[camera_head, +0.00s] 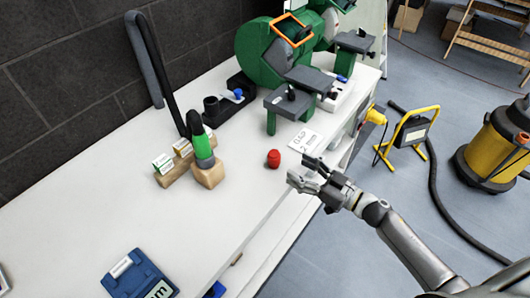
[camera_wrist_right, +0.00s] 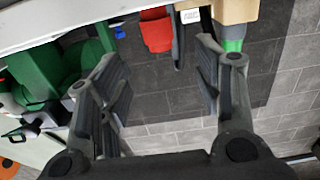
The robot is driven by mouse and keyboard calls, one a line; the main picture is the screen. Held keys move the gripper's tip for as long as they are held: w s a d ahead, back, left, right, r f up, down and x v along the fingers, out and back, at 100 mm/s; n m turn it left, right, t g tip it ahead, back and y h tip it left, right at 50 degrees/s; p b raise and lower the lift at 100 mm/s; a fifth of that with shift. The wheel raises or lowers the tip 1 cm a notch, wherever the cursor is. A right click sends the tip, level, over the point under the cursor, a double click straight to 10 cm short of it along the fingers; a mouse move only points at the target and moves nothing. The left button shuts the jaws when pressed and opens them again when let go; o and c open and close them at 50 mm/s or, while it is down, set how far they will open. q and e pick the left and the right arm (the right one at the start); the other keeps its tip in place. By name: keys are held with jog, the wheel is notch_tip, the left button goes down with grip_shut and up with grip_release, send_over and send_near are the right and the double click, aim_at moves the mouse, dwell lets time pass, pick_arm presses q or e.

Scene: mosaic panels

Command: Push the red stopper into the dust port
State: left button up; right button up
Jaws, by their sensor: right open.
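The red stopper (camera_head: 273,158) stands on the white bench top near its front edge. It also shows in the right wrist view (camera_wrist_right: 156,32), beyond and between the finger ends. My right gripper (camera_head: 303,174) is open and empty, just right of the stopper and apart from it; its two spread fingers show in the right wrist view (camera_wrist_right: 160,66). A black upright round fitting (camera_head: 211,105) on a black base at the back of the bench may be the dust port; I cannot tell for sure. My left gripper is out of view.
A green bench grinder (camera_head: 267,52) with grey rests stands at the back right. A blue device (camera_head: 140,278) lies at front left. The left bench middle is clear.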

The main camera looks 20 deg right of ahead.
aim_at(279, 157)
jog(key=p+x, duration=0.1)
jog(key=x, duration=0.8)
jog(key=shift+w+a, duration=0.25)
jog(key=shift+w, duration=0.05)
jog(key=shift+s, duration=0.1)
jog(key=c, duration=1)
